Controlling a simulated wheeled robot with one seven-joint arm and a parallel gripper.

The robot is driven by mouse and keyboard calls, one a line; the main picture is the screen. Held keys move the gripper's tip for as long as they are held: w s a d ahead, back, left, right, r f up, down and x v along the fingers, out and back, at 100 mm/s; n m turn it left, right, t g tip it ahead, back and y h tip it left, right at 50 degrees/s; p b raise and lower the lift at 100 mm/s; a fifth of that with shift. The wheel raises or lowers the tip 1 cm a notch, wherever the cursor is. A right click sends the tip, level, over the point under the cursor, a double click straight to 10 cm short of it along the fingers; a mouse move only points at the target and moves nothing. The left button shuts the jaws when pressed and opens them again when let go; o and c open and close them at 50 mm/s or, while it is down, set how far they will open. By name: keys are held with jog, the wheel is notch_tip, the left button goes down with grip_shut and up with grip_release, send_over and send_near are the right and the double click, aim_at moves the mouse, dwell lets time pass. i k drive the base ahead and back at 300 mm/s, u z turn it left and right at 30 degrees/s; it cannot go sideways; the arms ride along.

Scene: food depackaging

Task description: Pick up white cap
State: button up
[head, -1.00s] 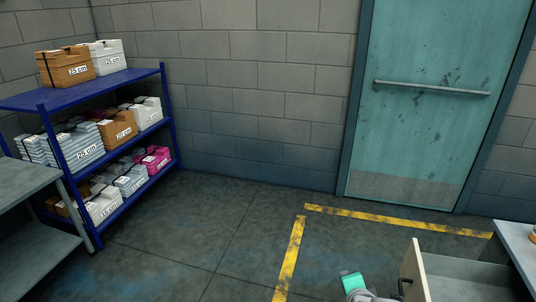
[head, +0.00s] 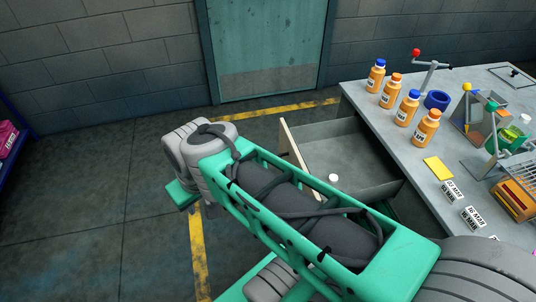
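A small white cap (head: 333,179) lies inside the open drawer (head: 350,150) of the grey workbench, at the middle right of the head view. My green and grey arm crosses the foreground beside the drawer and hides part of its near side. My gripper is not clearly visible; a green piece at the arm's far left end shows, but no fingertips can be made out.
The workbench (head: 390,140) holds several orange bottles (head: 426,126) with blue or orange caps, a blue ring (head: 437,100), a yellow card (head: 438,168), white labels (head: 473,218) and a rack (head: 515,195). Open floor lies left of the drawer, with yellow tape lines.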

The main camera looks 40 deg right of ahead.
aim_at(333, 179)
jog(key=u, duration=1.3)
jog(key=k, duration=0.1)
jog(key=z, duration=4.4)
